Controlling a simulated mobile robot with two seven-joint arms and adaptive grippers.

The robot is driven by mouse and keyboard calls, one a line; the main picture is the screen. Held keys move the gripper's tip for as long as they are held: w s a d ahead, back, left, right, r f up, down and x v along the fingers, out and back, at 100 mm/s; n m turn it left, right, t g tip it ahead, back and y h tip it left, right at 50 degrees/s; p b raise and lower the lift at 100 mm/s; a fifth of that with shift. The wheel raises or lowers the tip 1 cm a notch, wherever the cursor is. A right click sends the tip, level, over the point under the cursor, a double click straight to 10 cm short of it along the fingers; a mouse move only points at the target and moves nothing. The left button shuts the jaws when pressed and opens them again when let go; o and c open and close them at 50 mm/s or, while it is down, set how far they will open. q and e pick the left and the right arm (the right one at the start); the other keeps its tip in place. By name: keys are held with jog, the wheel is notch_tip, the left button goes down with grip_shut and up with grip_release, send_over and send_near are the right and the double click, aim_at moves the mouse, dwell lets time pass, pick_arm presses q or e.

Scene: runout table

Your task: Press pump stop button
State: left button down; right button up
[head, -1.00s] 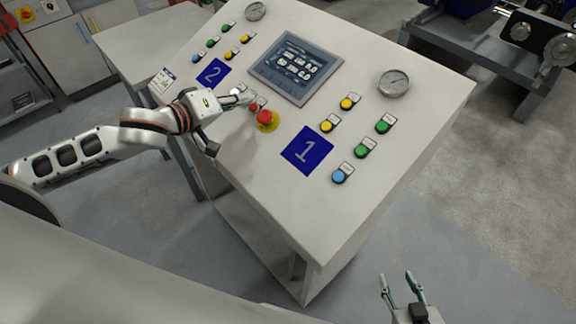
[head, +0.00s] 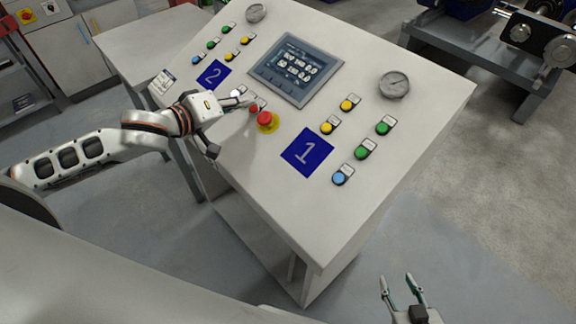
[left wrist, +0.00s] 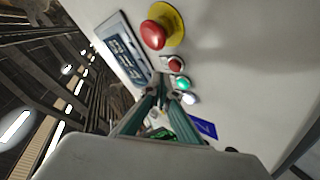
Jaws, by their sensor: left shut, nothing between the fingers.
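The slanted control panel (head: 330,210) carries a short row of buttons by the red emergency-stop knob (head: 265,119) on its yellow base. A small red button (head: 253,108) sits beside the knob; I cannot read its label. In the left wrist view, the knob (left wrist: 154,34), small red button (left wrist: 175,64), lit green button (left wrist: 183,84) and white button (left wrist: 189,99) form a line. My left gripper (head: 249,103) is shut and empty, its tips close to this row, beside the green and red buttons; contact is unclear. My right gripper (head: 397,278) is open and empty, low at the right.
A touch screen (head: 296,69) lies just beyond the row. Blue number plates 1 (head: 307,152) and 2 (head: 213,74) stand near other coloured buttons. The panel's lower face is clear.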

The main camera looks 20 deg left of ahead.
pick_arm(q)
jog(key=shift+w+d+f, duration=0.1)
jog(key=shift+f, duration=0.05)
dwell(0.4)
jog(key=shift+f+p, duration=0.25)
jog(key=shift+p, duration=0.05)
jog(key=shift+w, duration=0.1)
jog(key=shift+w+d+f, duration=0.1)
jog(key=shift+w+f, duration=0.05)
jog(key=shift+f, duration=0.3)
dwell(0.7)
jog(key=shift+r, duration=0.1)
jog(key=shift+s+r+p, duration=0.35)
jog(key=shift+r+p, duration=0.4)
jog(key=shift+p, duration=0.6)
jog(key=shift+a, duration=0.2)
